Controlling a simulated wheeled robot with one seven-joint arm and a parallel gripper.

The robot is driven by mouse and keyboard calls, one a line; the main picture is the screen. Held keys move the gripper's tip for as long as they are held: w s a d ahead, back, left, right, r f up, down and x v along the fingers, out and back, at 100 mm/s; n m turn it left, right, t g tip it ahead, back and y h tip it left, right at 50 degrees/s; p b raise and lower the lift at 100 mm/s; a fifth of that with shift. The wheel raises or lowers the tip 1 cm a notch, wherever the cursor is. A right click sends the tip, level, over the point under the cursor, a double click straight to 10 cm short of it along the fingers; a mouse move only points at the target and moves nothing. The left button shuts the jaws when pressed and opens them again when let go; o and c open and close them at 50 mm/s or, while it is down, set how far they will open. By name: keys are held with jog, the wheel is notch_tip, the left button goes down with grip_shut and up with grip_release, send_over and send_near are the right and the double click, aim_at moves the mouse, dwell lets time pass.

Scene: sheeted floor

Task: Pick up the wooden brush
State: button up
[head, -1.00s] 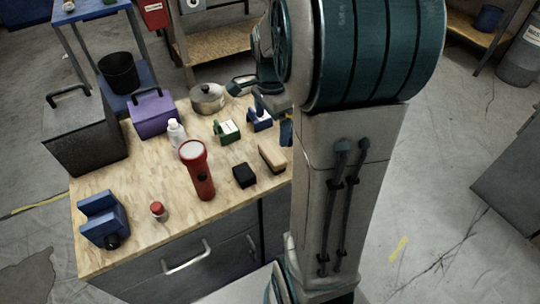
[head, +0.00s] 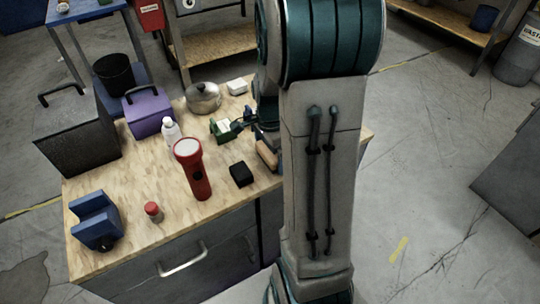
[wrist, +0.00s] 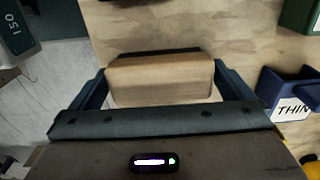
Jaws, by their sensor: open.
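The wooden brush (wrist: 160,78) has a pale wood block with a dark strip along its far edge. In the wrist view it lies between the two spread fingers of my gripper (wrist: 160,69), with a narrow gap at each side. In the head view the brush (head: 266,154) is on the workbench near its front edge, partly hidden by my arm. My gripper (head: 262,132) is over it there, mostly hidden behind my arm. The jaws are open and hold nothing.
On the workbench (head: 140,219), a black block (head: 241,174) and a red flashlight (head: 196,172) stand left of the brush. A green box (head: 222,131) is just behind. A blue bin (wrist: 285,88) is right of my gripper in the wrist view.

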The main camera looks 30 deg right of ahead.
jog(key=c, duration=0.7)
jog(key=shift+c, duration=0.2)
jog(key=shift+r, duration=0.1)
notch_tip(320, 180, up, 10)
jog(key=shift+p, duration=0.95)
jog(key=o, duration=0.3)
jog(key=shift+c, duration=0.9)
